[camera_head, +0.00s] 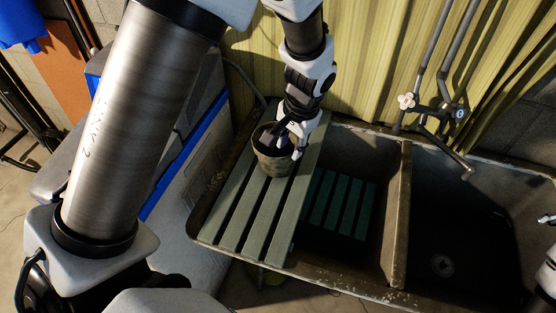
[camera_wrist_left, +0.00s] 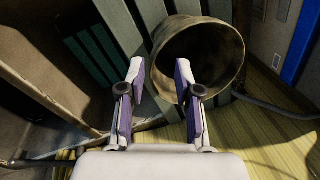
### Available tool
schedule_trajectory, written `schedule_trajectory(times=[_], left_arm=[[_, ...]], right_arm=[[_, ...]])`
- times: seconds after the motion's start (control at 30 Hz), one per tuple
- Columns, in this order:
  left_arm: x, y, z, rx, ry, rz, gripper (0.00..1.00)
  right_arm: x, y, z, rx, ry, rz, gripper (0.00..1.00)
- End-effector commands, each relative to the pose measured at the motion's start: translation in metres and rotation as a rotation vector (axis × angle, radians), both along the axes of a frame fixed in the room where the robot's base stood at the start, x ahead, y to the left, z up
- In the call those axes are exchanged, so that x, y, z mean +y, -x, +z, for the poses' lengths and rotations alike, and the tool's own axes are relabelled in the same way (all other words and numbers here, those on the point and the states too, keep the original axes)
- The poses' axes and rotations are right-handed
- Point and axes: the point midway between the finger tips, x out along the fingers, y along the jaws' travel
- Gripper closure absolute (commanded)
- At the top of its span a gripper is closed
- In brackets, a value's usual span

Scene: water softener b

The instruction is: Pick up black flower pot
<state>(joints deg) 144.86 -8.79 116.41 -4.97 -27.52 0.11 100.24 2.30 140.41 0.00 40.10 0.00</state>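The black flower pot (camera_head: 272,150) looks dark and weathered and stands on the slatted grey-green board over the left end of the sink. Its open mouth (camera_wrist_left: 200,58) fills the upper middle of the left wrist view. My left gripper (camera_head: 291,145) is at the pot's right rim. In the left wrist view its fingers (camera_wrist_left: 160,80) are apart. The right finger overlaps the pot's mouth and the left one is outside the rim, with the pot's edge showing between them. Whether they touch the pot is unclear. Part of my right arm shows at the right edge, its fingers not readable.
The slatted board (camera_head: 237,215) rests on the sink's rim. A green slatted rack (camera_head: 340,205) lies in the left basin. The right basin (camera_head: 465,240) looks empty. A tap (camera_head: 440,113) and a yellow-green curtain (camera_head: 365,60) stand behind. A grey cabinet (camera_head: 205,145) is at the left.

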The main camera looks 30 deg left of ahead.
Motion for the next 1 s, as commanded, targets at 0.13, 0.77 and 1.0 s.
schedule_trajectory(times=[0.13,0.77,1.0], left_arm=[[0.000,0.000,-0.017,0.000,0.000,0.000,0.67],[0.008,-0.006,-0.093,0.000,0.001,0.000,0.67],[0.008,-0.006,-0.092,0.000,0.000,0.000,1.00]], right_arm=[[0.000,0.000,-0.016,-0.001,0.000,0.000,0.60],[0.000,-0.001,-0.008,-0.001,0.000,0.000,0.60],[0.000,-0.001,-0.008,-0.001,0.000,0.000,0.60]])
